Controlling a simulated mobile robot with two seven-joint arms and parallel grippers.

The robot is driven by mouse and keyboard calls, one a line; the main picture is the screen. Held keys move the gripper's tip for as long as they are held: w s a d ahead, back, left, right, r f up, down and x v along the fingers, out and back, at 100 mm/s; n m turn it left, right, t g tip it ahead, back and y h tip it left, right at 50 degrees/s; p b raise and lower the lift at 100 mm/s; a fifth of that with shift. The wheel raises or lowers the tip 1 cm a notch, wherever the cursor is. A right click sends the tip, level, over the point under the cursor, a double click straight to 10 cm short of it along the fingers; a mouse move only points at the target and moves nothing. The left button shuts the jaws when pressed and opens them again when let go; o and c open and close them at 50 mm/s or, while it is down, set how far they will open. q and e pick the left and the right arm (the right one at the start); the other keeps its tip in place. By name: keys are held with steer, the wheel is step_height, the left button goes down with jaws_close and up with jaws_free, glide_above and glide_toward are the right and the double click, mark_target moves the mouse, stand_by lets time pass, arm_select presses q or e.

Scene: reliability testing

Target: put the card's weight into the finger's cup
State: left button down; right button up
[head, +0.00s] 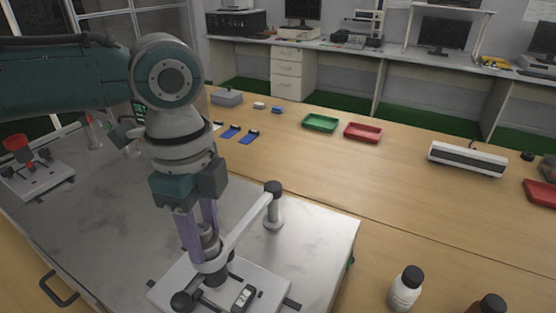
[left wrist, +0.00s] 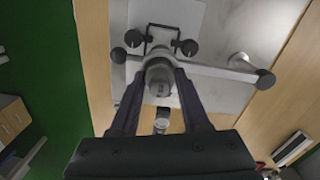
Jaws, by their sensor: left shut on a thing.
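My left gripper (head: 204,243) points down and is shut on a grey metal weight (head: 208,236), which also shows between the fingertips in the left wrist view (left wrist: 160,76). The weight is upright at the cup end (head: 214,262) of a pale finger arm (head: 246,217). The fingers hide part of the cup, so I cannot tell whether the weight rests in it. The finger belongs to a tester with a white base (head: 266,281) and black knobs. I cannot make out a card for certain. My right gripper is out of view.
A grey metal plate (head: 310,238) lies under the tester. Another tester with a red top (head: 18,147) is at left. A green tray (head: 320,122), a red tray (head: 362,132) and blue items (head: 249,137) lie farther back. A white bottle (head: 405,289) stands at front right.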

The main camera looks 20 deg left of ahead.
arm_select(q)
jaws_free()
stand_by(0.5)
stand_by(0.4)
step_height(320, 180, up, 7)
steer(key=p, duration=0.8)
stand_by(0.3)
